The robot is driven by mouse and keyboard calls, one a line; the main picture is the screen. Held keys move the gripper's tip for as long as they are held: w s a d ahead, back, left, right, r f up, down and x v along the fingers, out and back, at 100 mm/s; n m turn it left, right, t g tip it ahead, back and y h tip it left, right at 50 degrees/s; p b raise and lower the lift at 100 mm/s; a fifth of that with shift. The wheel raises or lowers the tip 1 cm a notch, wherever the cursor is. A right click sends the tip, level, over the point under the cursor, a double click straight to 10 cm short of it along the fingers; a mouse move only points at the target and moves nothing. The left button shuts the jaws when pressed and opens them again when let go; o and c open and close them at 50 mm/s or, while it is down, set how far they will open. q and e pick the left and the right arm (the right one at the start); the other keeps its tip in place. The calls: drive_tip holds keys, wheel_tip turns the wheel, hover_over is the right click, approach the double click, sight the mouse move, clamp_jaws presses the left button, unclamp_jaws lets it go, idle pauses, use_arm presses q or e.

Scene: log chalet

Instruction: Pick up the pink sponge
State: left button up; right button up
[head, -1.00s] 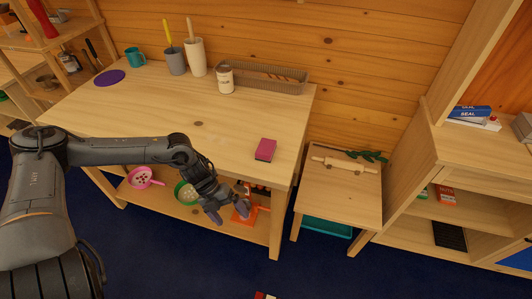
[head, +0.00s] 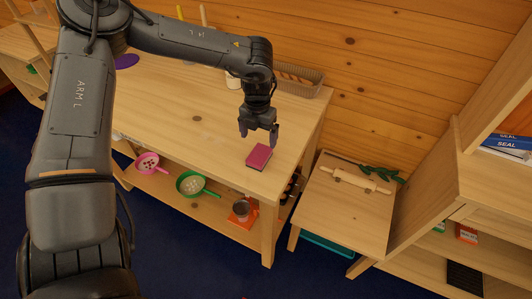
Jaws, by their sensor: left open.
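The pink sponge (head: 259,156) lies flat on the wooden table (head: 190,125), near its right front part. It has a pink top and a dark lower side. My left gripper (head: 258,135) points down just above and behind the sponge, with its fingers apart and nothing between them. I cannot tell exactly how high the fingertips are over the table. My right gripper is not in view.
A wire basket (head: 299,79) and a white canister (head: 233,80) stand at the table's back, partly behind my arm. A lower side table (head: 345,210) holds a rolling pin (head: 355,180). Pans (head: 191,184) sit on the shelf below.

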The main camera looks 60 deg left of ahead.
sight(260, 154)
use_arm(q)
drive_tip(key=shift+s+f, duration=0.15)
drive_tip(key=shift+f, duration=0.45)
drive_tip(key=shift+s+f, duration=0.15)
drive_tip(key=shift+f, duration=0.9)
drive_tip(key=shift+w+f+p, duration=0.15)
drive_tip(key=shift+f+p, duration=0.8)
drive_tip(key=shift+f, duration=0.1)
drive_tip(key=shift+w+d+f+p, duration=0.1)
drive_tip(key=shift+f+p, duration=0.35)
drive_tip(key=shift+f, duration=1.15)
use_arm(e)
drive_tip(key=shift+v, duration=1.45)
use_arm(q)
drive_tip(key=shift+c, duration=0.2)
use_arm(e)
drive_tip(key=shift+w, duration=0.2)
use_arm(q)
drive_tip(key=c, duration=1.1)
drive_tip(key=shift+r, duration=0.1)
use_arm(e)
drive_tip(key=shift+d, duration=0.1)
